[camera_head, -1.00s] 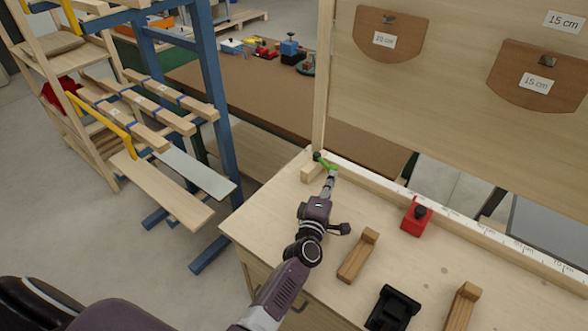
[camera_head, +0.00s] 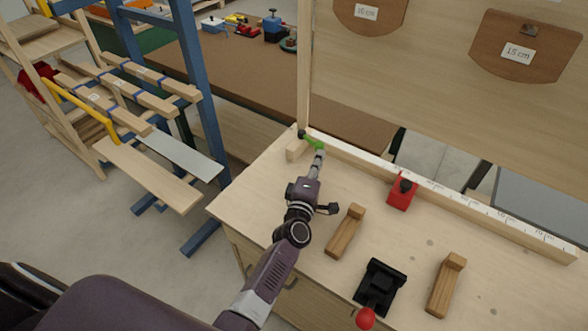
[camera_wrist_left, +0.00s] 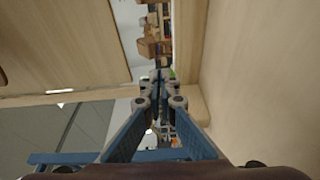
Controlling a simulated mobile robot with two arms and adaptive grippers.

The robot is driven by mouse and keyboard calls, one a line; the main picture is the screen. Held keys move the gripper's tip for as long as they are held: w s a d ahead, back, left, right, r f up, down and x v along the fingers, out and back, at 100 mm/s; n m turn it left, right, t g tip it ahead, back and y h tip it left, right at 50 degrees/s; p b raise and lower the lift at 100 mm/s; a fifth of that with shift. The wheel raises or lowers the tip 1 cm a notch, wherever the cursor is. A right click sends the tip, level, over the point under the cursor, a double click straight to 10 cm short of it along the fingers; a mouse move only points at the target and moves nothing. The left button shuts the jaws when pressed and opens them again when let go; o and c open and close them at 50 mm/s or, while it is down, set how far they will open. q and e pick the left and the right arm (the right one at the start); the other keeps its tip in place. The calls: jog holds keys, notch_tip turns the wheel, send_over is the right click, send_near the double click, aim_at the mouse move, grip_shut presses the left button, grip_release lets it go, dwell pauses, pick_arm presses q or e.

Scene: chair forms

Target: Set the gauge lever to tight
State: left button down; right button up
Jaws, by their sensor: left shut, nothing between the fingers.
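A green lever (camera_head: 314,141) with a black knob sits at the left end of the long ruled rail on the workbench; I take it for the gauge lever. My left gripper (camera_head: 319,155) is shut and empty, its tips right at the green lever in the head view. I cannot tell whether they touch it. In the left wrist view the shut fingers (camera_wrist_left: 159,78) point ahead beside a pale wooden surface, and I cannot make out the lever there. My right gripper is not in view.
The ruled rail (camera_head: 440,194) carries a red block (camera_head: 402,191) with a black knob. Two wooden blocks (camera_head: 345,232) (camera_head: 446,285) and a black device (camera_head: 380,287) with a red ball stand on the workbench (camera_head: 405,250). A blue-framed rack (camera_head: 190,80) stands left.

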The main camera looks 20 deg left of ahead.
pick_arm(q)
jog(key=s, duration=1.1)
jog(key=shift+d, duration=0.2)
